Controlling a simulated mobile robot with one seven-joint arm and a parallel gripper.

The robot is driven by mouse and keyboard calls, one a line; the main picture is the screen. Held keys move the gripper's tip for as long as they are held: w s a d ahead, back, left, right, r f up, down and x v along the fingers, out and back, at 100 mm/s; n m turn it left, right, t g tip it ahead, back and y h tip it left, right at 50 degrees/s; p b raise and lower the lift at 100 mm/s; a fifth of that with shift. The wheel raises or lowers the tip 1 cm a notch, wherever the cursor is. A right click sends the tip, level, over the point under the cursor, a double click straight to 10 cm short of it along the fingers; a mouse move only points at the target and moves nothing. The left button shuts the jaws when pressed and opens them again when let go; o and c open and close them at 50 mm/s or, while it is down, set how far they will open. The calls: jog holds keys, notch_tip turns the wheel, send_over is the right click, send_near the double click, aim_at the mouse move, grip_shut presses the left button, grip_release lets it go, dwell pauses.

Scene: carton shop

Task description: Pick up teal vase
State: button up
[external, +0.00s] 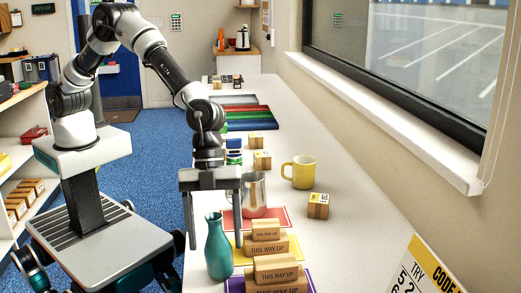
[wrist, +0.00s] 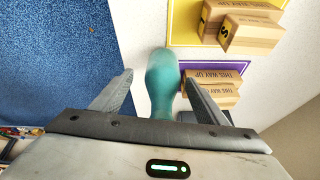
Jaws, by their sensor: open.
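The teal vase (external: 218,250) stands upright on the white counter, near its left edge, in the front of the external view. It has a wide body and a narrow neck. In the wrist view my open gripper (wrist: 160,85) has a finger on each side of the vase, with gaps visible. I cannot tell how far above or behind the vase the fingers are.
Cartons (external: 275,270) marked "THIS WAY UP" stand on coloured mats just right of the vase. A metal pitcher (external: 253,195) stands behind, near the gripper. A yellow mug (external: 299,172) and small boxes (external: 318,206) stand farther right. Blue floor (wrist: 60,60) lies left of the counter.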

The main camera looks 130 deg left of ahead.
aim_at(219, 253)
jog(key=x, duration=0.4)
jog(key=shift+w+a+f, duration=0.1)
jog(key=shift+w+f, duration=0.05)
jog(key=shift+w, duration=0.05)
jog(key=c, duration=1.2)
jog(key=shift+c, duration=0.4)
